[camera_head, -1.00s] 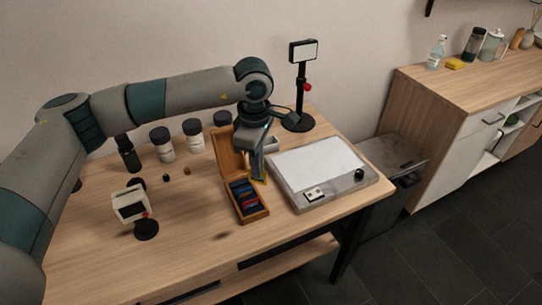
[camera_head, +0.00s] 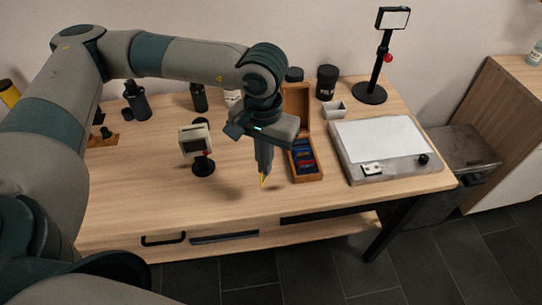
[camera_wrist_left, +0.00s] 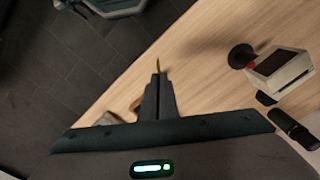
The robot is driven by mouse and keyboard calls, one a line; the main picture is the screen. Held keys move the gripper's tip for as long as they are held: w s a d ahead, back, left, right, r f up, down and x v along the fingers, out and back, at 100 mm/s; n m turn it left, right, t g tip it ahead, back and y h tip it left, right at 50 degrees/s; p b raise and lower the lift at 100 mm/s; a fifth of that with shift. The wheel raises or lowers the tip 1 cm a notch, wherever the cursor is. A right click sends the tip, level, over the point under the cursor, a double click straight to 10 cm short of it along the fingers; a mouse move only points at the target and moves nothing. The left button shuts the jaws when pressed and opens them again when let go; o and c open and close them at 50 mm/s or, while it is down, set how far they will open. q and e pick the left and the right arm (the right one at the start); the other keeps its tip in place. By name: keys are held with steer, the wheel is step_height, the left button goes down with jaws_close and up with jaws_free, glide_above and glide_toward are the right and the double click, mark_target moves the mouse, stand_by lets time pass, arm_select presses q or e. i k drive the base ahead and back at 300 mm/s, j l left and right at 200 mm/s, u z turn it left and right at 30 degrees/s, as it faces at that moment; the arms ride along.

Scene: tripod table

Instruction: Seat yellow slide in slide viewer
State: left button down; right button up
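My left gripper (camera_head: 264,172) is shut on the yellow slide (camera_head: 263,182), a thin yellow piece sticking out below its fingertips. It holds the slide above the front part of the table, left of the slide box. The slide also shows at the fingertips in the left wrist view (camera_wrist_left: 158,64). The slide viewer (camera_head: 194,140), a small cream box on a black round stand, stands to the left of the gripper. It also shows at the right of the left wrist view (camera_wrist_left: 280,72). My right gripper is not in view.
An open wooden box (camera_head: 307,168) with several coloured slides stands right of the gripper. A light panel (camera_head: 380,142) lies farther right, with a lamp on a stand (camera_head: 370,94) behind it. Bottles and jars line the back. The table between gripper and viewer is clear.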

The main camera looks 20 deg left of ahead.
mark_target(195, 138)
steer(key=j+u, duration=0.1)
steer(key=u, duration=0.3)
steer(key=j+u, duration=0.15)
steer(key=u, duration=0.2)
steer(key=j+u, duration=0.15)
steer(key=u, duration=0.25)
steer(key=l, duration=0.15)
steer(key=k+z, duration=0.05)
